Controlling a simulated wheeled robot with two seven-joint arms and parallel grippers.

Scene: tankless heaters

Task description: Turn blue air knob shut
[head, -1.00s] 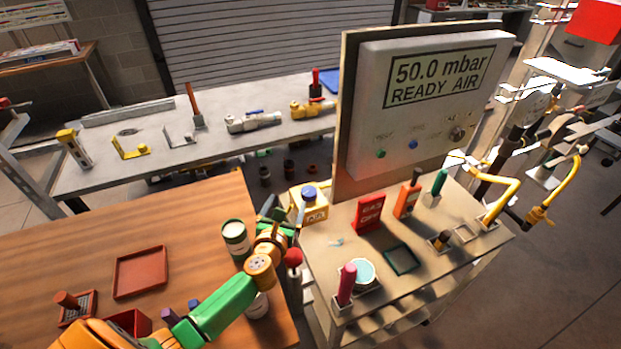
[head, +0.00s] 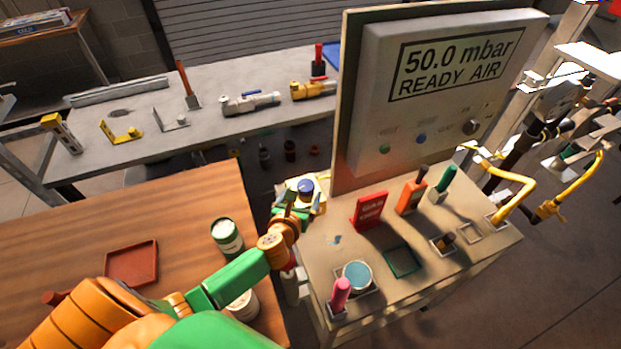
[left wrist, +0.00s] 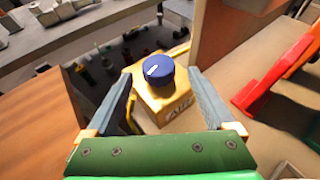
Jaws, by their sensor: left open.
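The blue air knob (head: 305,187) sits on top of a yellow box marked AIR (head: 318,202), at the left edge of the bench with the panel. In the left wrist view the knob (left wrist: 159,69) is round with a white pointer line, and the yellow box (left wrist: 165,106) is below it. My left gripper (head: 297,205) is open; in the left wrist view its two fingers (left wrist: 163,92) stand on either side of the box, with the knob just beyond the tips and apparently not touched. My right gripper is not in view.

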